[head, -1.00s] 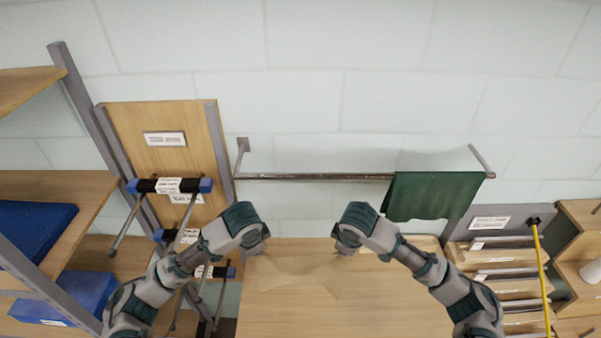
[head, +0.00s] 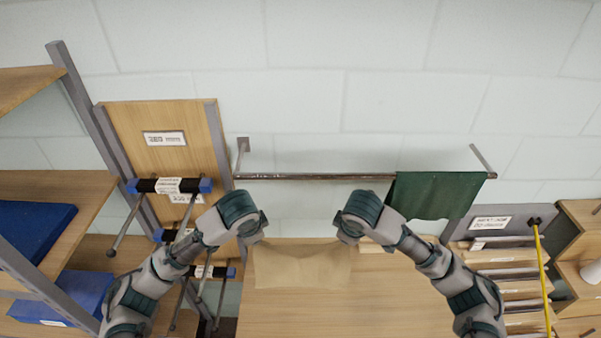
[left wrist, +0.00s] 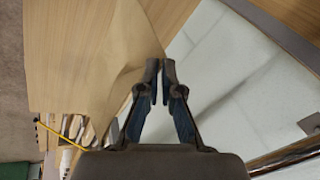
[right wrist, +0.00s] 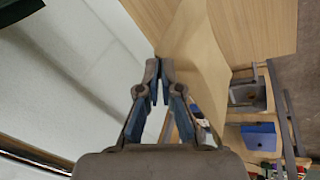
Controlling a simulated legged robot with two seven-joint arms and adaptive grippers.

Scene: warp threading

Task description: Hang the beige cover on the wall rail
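The beige cover (head: 302,266) hangs spread between my two grippers in the head view, in front of the wooden table and below the wall rail (head: 310,176). My left gripper (head: 257,240) is at its upper left corner and my right gripper (head: 344,239) at its upper right corner. In the left wrist view the fingers (left wrist: 160,68) are closed with the cover (left wrist: 125,55) at their tips. In the right wrist view the fingers (right wrist: 159,68) are likewise closed at the cover's edge (right wrist: 195,55). My wrists partly hide the fingertips in the head view.
A dark green cloth (head: 432,195) hangs on the rail's right end. The rail's left and middle stretch is bare. A rack with dark, blue-ended rolls (head: 170,186) stands at left, and slotted shelves (head: 500,273) with a yellow cord (head: 541,275) at right.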

